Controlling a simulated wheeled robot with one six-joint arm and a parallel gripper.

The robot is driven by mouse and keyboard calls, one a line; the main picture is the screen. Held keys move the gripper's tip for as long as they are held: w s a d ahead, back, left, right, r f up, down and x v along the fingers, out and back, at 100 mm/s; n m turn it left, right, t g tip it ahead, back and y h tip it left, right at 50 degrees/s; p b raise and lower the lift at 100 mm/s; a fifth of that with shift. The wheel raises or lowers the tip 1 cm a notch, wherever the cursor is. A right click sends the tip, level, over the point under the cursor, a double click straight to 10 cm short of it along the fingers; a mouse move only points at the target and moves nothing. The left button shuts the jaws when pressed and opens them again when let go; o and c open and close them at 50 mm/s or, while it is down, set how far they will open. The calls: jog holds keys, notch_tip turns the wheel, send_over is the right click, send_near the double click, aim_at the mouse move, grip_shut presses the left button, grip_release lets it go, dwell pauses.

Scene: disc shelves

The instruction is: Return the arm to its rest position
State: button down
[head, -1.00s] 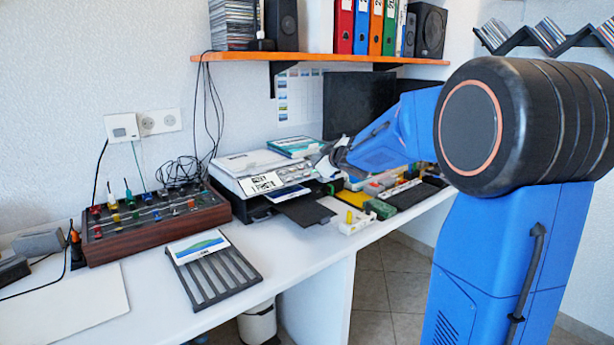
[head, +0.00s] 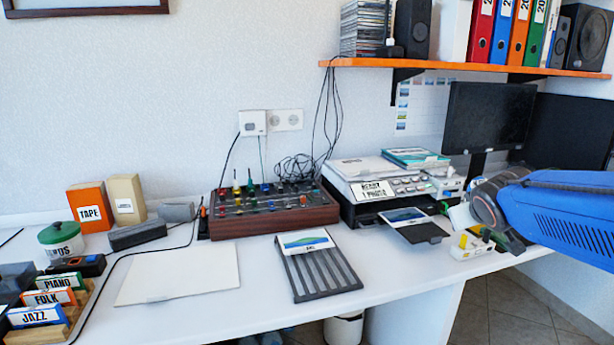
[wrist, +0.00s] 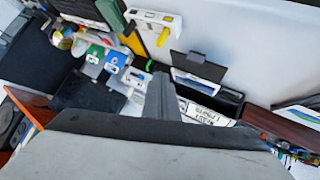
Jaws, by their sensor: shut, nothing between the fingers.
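My arm enters the head view from the right edge as a blue link (head: 575,215) with a dark joint at its end, above the desk just right of the printer (head: 345,200). The fingers cannot be made out there. In the wrist view my gripper (wrist: 163,82) is shut and empty, its narrow grey fingers pointing toward the desk. The printer's dark tray with a picture card (wrist: 198,68) lies just beyond the fingertips in that view. I cannot tell whether the gripper touches anything.
An orange shelf (head: 450,65) with binders and speakers hangs above the printer. A monitor (head: 487,118) stands behind the arm. A brown knob panel (head: 272,218) and a slotted grey rack (head: 320,272) sit left of the printer. The desk front around a pale board (head: 180,275) is mostly clear.

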jog(key=s+a+f+g+y, duration=0.1)
jog(key=s+a+f+g, duration=0.1)
jog(key=s, duration=0.7)
jog(key=s+a+f+m+g+y, duration=0.1)
jog(key=s+a+f, duration=0.4)
jog(key=s, duration=0.4)
jog(key=s+a+f+g+y, duration=0.1)
jog(key=s+a+f+g, duration=0.1)
jog(key=s+f, duration=0.4)
jog(key=s+a, duration=0.1)
jog(key=s, duration=0.2)
jog(key=shift+a+g+y, duration=0.15)
jog(key=shift+g+y, duration=0.15)
